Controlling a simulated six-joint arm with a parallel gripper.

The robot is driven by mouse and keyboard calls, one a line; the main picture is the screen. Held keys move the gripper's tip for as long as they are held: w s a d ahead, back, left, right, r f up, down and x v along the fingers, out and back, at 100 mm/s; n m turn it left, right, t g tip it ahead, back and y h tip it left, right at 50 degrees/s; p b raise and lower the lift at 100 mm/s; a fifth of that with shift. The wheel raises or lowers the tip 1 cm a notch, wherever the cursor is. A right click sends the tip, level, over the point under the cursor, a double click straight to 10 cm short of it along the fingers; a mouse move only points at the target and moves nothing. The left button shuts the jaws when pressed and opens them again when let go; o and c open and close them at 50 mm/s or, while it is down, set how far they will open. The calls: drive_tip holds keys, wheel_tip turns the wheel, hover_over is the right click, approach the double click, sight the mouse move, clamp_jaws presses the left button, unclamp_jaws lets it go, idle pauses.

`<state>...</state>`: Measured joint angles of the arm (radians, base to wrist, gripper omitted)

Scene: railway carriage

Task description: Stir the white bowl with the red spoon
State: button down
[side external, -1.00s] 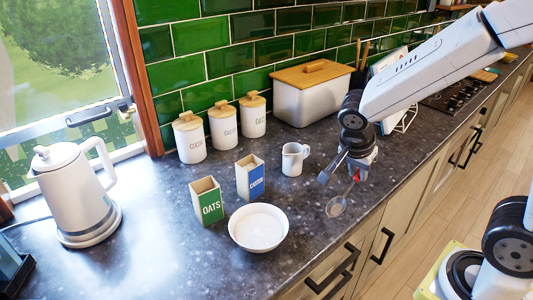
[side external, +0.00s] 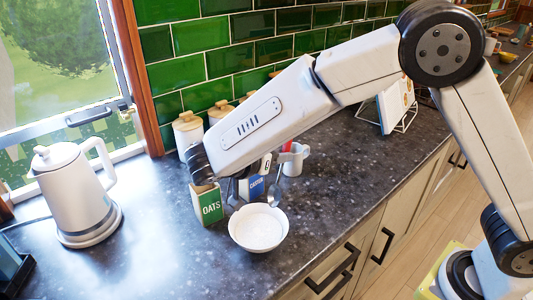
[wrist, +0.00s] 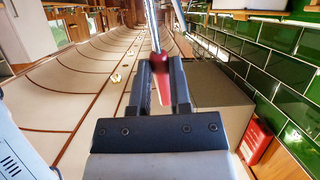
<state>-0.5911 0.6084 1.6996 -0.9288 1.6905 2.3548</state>
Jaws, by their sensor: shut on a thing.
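The white bowl (side external: 258,236) stands on the dark counter in the side view, and its inside looks pale. My gripper (wrist: 160,88) is shut on the red handle of the spoon (wrist: 160,64) in the wrist view. The metal shaft runs away from the jaws toward the top of that view. In the side view the spoon's metal head (side external: 273,197) hangs down just behind the bowl's far right rim, apart from the inside. My forearm hides much of the gripper there. The bowl is not clear in the wrist view.
The green oats box (side external: 207,206) stands close behind the bowl's left, and the blue castor box (side external: 252,187) stands behind it, partly covered. A white jug (side external: 295,161) is behind the spoon. A white kettle (side external: 75,195) stands left. The counter right of the bowl is clear.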

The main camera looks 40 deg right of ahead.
drive_tip(key=a+r+t+h, duration=0.1)
drive_tip(key=a, duration=0.4)
drive_tip(key=shift+w+a+r+n+h, duration=0.2)
drive_tip(key=shift+w+a+n+h, duration=0.1)
drive_tip(key=shift+w+a+n, duration=0.1)
drive_tip(key=shift+f, duration=0.25)
approach(272, 189)
drive_tip(key=shift+w+x, duration=0.3)
drive_tip(key=shift+x, duration=2.25)
drive_tip(key=shift+s+d+f, duration=0.15)
drive_tip(key=shift+s+d, duration=0.1)
drive_tip(key=shift+d, duration=0.25)
drive_tip(key=shift+w+a, duration=0.1)
drive_tip(key=shift+w, duration=0.45)
